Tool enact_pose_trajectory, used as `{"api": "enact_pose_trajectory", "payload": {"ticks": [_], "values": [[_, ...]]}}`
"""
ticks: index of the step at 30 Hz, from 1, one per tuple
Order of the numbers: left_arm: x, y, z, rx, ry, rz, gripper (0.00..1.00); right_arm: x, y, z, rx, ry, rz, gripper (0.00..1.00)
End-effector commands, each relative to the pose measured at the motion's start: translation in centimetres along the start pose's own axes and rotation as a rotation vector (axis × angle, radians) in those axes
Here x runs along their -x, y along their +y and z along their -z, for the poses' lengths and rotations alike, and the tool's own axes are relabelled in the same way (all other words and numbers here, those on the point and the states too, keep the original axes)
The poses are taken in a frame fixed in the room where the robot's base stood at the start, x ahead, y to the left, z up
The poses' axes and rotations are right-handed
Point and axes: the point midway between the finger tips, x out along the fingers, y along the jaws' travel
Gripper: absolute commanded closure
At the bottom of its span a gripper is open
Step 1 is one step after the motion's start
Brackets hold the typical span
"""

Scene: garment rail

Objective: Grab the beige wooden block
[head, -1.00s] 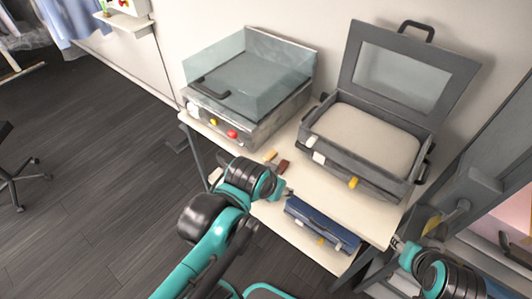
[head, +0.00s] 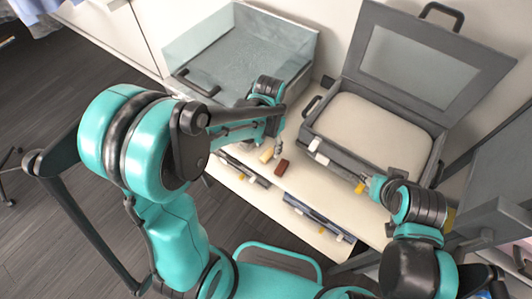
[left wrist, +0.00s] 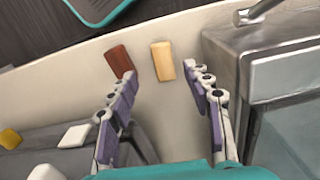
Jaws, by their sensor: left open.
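In the left wrist view the beige block (left wrist: 162,61) lies just beyond the gap between my fingers. My left gripper (left wrist: 160,82) is open and empty, its two purple-padded fingers apart. In the head view the left gripper (head: 277,143) is close to the block, partly hidden by its own wrist. My right gripper (head: 366,185) is at the front of the grey case, near its yellow latch; its fingers are too small to judge.
A red-brown block (head: 281,167) lies close beside the beige one; in the left wrist view it (left wrist: 119,60) is near the left finger. The metal machine (head: 240,60) stands left, the open grey case (head: 330,155) right.

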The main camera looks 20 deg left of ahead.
Motion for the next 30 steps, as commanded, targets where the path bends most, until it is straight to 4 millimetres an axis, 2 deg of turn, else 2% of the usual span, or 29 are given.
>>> {"api": "enact_pose_trajectory", "payload": {"ticks": [12,19,20,24,25,30], "values": [[-5.4,-0.4,0.0,0.0,0.002,0.001,0.5,-2.1,0.0,-1.5,0.0,0.0,0.0,0.62],[-5.5,-0.4,0.0,0.001,0.002,0.001,0.5,-2.0,0.0,-1.4,0.0,0.0,0.0,0.62],[-5.4,-0.4,0.0,0.001,0.002,0.001,0.55,-2.0,0.0,-1.4,0.0,0.0,0.0,0.62],[-5.4,-0.4,0.0,0.001,0.002,0.001,0.92,-2.0,0.0,-1.4,0.0,0.0,0.0,0.62],[-5.4,-0.4,0.0,0.001,0.002,0.001,0.95,-2.0,0.0,-1.4,0.0,0.0,0.0,0.62],[-5.4,-0.4,0.0,0.001,0.002,0.001,0.95,-2.0,0.0,-1.4,0.0,0.0,0.0,0.62]]}}
